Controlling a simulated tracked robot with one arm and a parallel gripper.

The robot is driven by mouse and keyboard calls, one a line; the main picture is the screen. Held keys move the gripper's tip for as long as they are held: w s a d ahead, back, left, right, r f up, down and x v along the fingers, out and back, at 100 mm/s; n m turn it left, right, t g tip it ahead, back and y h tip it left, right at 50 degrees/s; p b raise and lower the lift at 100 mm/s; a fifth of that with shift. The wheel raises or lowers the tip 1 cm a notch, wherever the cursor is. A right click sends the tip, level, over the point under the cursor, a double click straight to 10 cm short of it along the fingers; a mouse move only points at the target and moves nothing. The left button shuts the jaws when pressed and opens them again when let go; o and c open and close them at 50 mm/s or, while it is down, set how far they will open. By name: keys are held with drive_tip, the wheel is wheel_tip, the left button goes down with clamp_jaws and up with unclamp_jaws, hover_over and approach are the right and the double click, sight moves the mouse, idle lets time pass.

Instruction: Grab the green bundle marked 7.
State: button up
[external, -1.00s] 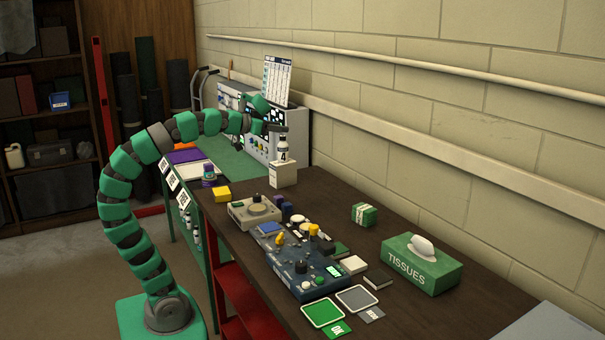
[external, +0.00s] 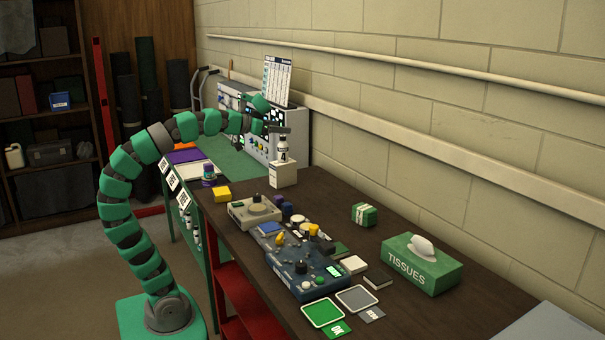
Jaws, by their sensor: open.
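A small green bundle (external: 364,215) with a white band lies on the dark brown bench, right of centre and close to the wall. Any number on it is too small to read. My gripper (external: 281,130) is at the end of the green arm, farther back and to the left, well apart from the bundle. It is just above or beside a small dark-and-white bottle (external: 282,152) standing on a white box (external: 283,176). The fingers are small in this view, with no bundle between them.
A green tissue box (external: 424,268) stands in front of the bundle, to its right. A blue control panel (external: 303,276), a beige device (external: 252,213) and several small blocks crowd the bench's left side. The wall runs along the right. Bare bench surrounds the bundle.

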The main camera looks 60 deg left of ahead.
drive_tip(key=m+g+h+p, duration=1.2)
drive_tip(key=m+g+p, duration=0.15)
drive_tip(key=m, duration=0.25)
hover_over(360, 205)
drive_tip(key=s+a, duration=0.2)
drive_tip(key=a, duration=0.7)
wheel_tip(360, 205, down, 23)
drive_tip(key=shift+t, duration=0.25)
drive_tip(key=x, duration=0.8)
drive_tip(key=shift+d+f+b, duration=0.2)
drive_tip(key=shift+f+b, duration=0.15)
drive_tip(key=shift+b, duration=0.05)
drive_tip(key=b+x, duration=0.1)
drive_tip(key=x, duration=0.4)
drive_tip(key=shift+w+a+f, duration=0.1)
drive_tip(key=shift+f, duration=0.05)
drive_tip(key=c, duration=1.2)
